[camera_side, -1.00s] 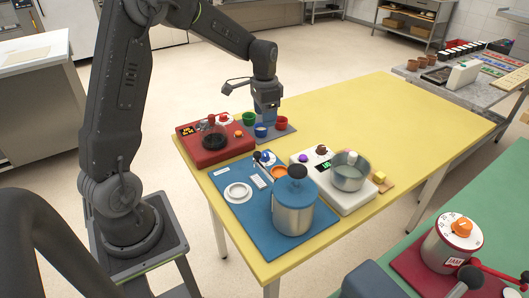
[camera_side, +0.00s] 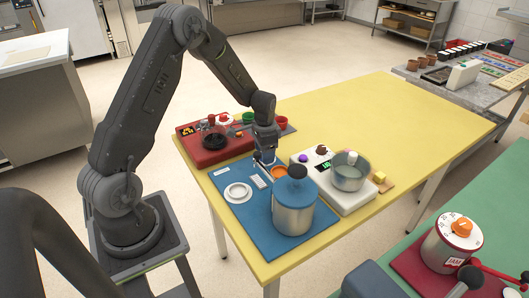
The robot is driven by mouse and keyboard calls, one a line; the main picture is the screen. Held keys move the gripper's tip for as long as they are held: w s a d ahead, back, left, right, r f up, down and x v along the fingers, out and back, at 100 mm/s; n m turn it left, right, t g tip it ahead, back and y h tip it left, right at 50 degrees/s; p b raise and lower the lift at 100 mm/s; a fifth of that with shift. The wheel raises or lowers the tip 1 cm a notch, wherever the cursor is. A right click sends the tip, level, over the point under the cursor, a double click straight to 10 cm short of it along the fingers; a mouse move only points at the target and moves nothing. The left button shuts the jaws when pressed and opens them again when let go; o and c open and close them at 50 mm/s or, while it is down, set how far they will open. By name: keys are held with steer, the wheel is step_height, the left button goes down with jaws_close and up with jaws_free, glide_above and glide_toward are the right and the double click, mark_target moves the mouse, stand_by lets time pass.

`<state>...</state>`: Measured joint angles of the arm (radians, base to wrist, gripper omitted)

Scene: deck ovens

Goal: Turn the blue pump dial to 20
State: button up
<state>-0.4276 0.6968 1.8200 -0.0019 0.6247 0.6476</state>
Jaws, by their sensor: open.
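The blue pump is a silver canister (camera_side: 293,218) with a blue top (camera_side: 294,192) and a dark knob (camera_side: 297,171), upright on a blue mat (camera_side: 256,212). My gripper (camera_side: 265,167) points down at the mat's far end, behind and left of the canister. It is open. A small dial seen there earlier, pale with a blue part, is now hidden by my gripper, and I cannot tell whether the fingers touch it. The dial's numbers cannot be read.
A red unit (camera_side: 208,156) stands behind left. The yellow table (camera_side: 400,115) is clear at the far right.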

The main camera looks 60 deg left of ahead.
steer(key=shift+f, duration=0.25)
steer(key=c, duration=0.9)
steer(key=shift+n, duration=0.3)
steer(key=n, duration=0.9)
steer(key=shift+n, duration=0.3)
